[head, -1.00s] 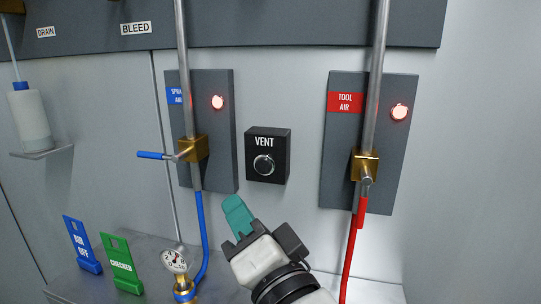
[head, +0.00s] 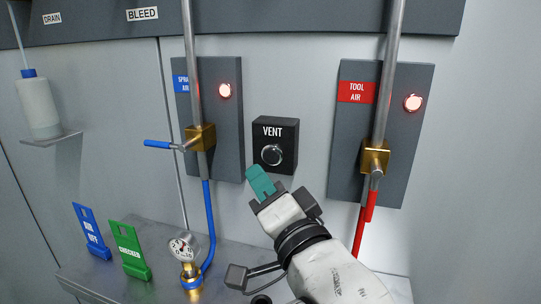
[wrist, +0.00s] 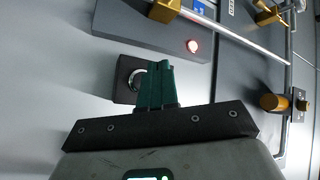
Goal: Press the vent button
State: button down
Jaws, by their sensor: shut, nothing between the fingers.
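The black vent box (head: 262,132) with its white VENT label is on the wall between the two grey panels. Its round metal-ringed button (head: 272,154) faces out. My gripper (head: 259,180), with teal fingers, is shut and empty, just below the button in the head view. In the wrist view the fingers (wrist: 156,75) point at the box (wrist: 125,92) and cover part of the button (wrist: 137,79). I cannot tell whether the fingertips touch anything.
The spray air panel (head: 228,130) has a brass valve (head: 201,138) with a blue handle. The tool air panel (head: 350,150) has another brass valve (head: 375,160). Both red lamps glow. A gauge (head: 183,247) and blue and green tags (head: 130,250) stand on the ledge below.

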jog(key=shift+w+d, duration=0.35)
jog(key=shift+w, duration=0.5)
jog(key=shift+w+d, duration=0.35)
jog(key=shift+w, duration=0.45)
dwell(0.9)
jog(key=shift+w+d, duration=0.2)
jog(key=shift+w, duration=0.15)
jog(key=shift+w+d+p, duration=0.1)
jog(key=shift+w+p, duration=0.2)
jog(key=shift+w, duration=0.05)
dwell(0.7)
jog(key=shift+s, duration=0.1)
jog(key=shift+s+a, duration=0.25)
jog(key=shift+s, duration=0.4)
jog(key=s, duration=0.1)
jog(key=s+a, duration=0.1)
jog(key=s, duration=0.1)
jog(key=s+a, duration=0.1)
jog(key=shift+s, duration=0.35)
